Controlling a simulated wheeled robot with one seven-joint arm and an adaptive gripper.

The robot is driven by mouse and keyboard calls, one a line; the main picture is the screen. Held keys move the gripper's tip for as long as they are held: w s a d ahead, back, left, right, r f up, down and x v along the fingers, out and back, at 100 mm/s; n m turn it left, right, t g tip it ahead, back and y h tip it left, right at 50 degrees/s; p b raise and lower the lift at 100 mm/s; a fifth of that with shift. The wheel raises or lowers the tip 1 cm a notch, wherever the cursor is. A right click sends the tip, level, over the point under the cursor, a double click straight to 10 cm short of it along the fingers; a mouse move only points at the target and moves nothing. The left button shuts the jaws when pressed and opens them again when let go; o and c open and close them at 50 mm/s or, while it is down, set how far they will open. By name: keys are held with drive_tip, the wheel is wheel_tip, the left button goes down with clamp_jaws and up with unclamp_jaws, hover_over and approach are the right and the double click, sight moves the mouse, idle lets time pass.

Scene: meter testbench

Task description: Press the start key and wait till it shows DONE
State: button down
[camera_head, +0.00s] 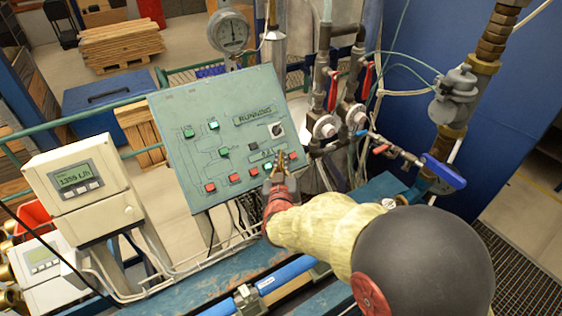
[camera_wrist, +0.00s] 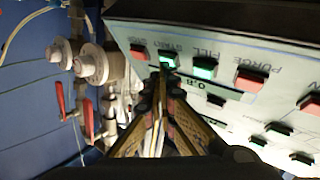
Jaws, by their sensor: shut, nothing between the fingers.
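The green control panel (camera_head: 180,110) stands tilted at the middle of the head view, and its upper display (camera_head: 255,115) reads RUNNING. The green start key (camera_wrist: 167,60) shows in the wrist view, where the picture is upside down, beside the green FILL key (camera_wrist: 205,66). My gripper (camera_head: 281,160) is shut and empty at the panel's lower right. In the wrist view its fingertips (camera_wrist: 159,82) are right by the start key. I cannot tell whether they touch it. The gripper partly hides the lower key row in the head view.
A red key (camera_wrist: 140,50) and the PURGE key (camera_wrist: 249,79) flank the green keys. Pipes with red-handled valves (camera_head: 332,90) stand right of the panel. A pressure gauge (camera_head: 230,32) is above it. A white meter (camera_head: 75,180) reading in L/h stands at left.

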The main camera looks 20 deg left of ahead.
idle(0.3)
drive_tip(key=shift+s+d+r, duration=0.4)
drive_tip(key=shift+d+r, duration=0.05)
drive_tip(key=shift+r, duration=0.05)
drive_tip(key=shift+r, duration=0.1)
drive_tip(key=shift+s+d+r+p, duration=0.55)
drive_tip(key=shift+s+d+r, duration=0.05)
drive_tip(key=shift+d+r, duration=0.2)
drive_tip(key=shift+s+d+r+p, duration=0.5)
drive_tip(key=shift+s+d+r, duration=0.15)
drive_tip(key=shift+r, duration=0.1)
drive_tip(key=shift+s+d+r, duration=0.2)
drive_tip(key=shift+d+r, duration=0.1)
drive_tip(key=shift+r, duration=0.1)
idle(5.1)
